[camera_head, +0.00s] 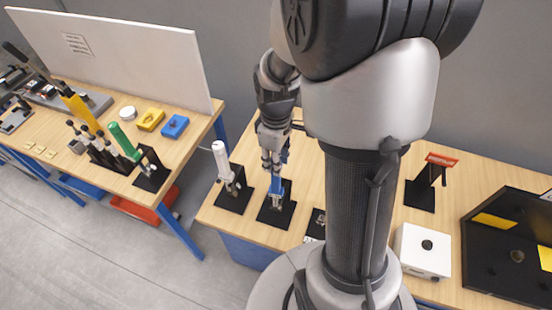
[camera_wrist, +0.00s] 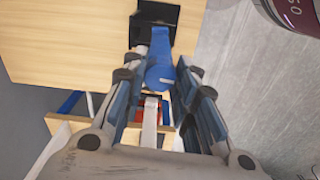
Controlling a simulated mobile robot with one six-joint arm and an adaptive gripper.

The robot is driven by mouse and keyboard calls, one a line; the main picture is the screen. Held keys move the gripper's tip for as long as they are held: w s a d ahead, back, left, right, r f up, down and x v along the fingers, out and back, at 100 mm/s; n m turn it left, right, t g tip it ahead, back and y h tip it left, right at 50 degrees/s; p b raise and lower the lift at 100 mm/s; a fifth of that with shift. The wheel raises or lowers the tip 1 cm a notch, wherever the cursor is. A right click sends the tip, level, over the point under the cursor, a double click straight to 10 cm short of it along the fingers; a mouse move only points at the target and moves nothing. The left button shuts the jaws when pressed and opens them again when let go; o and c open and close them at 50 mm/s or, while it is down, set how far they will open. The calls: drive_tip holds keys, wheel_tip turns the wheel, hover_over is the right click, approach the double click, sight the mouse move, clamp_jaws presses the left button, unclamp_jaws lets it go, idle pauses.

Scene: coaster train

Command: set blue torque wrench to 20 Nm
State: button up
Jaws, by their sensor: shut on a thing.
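The blue torque wrench (camera_head: 277,182) stands upright in a black stand (camera_head: 268,216) on the right-hand wooden table. My gripper (camera_head: 273,152) is above the stand, shut on the wrench's upper part. In the wrist view, the blue wrench (camera_wrist: 160,72) lies between the two fingers of my gripper (camera_wrist: 166,66), with the black stand (camera_wrist: 163,16) beyond it. Its scale and any setting are too small or hidden to read.
A white wrench (camera_head: 221,160) stands in its own black stand just left. A white box (camera_head: 423,252) and a black panel (camera_head: 497,284) are at the right. A green-handled tool (camera_head: 123,141) stands on the left table. A floor gap separates the tables.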

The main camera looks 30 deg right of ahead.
idle(0.3)
drive_tip(key=o, duration=1)
drive_tip(key=shift+o, duration=0.2)
drive_tip(key=shift+r, duration=0.1)
wheel_tip(320, 180, up, 12)
